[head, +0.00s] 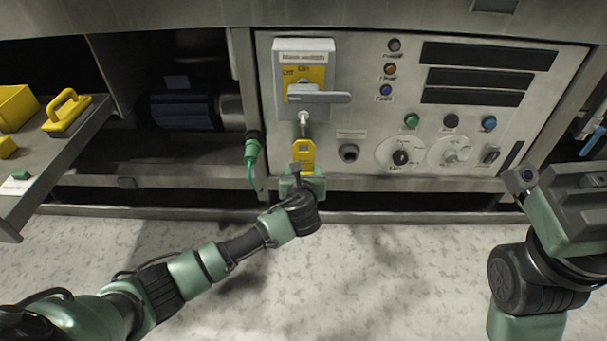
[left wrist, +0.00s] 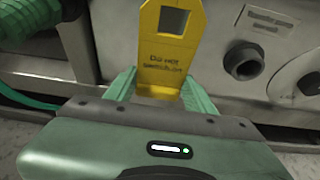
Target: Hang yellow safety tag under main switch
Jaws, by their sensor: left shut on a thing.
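The yellow safety tag (head: 303,155) is upright, just below the main switch (head: 303,85) on the control panel. It also shows in the left wrist view (left wrist: 171,50), with a square hole near its top and dark lettering. My left gripper (head: 302,180) is shut on the lower part of the tag. A small grey peg (head: 304,118) under the switch meets or overlaps the top of the tag; I cannot tell whether it passes through the hole. The switch has a yellow plate and a grey handle turned sideways. My right gripper (head: 575,205) is at the right; its fingertips do not show clearly.
A black round socket (head: 348,153) is right of the tag, and a green plug with cable (head: 252,150) is left of it. Knobs and buttons fill the panel's right. A tray (head: 62,155) with yellow items juts out at the left.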

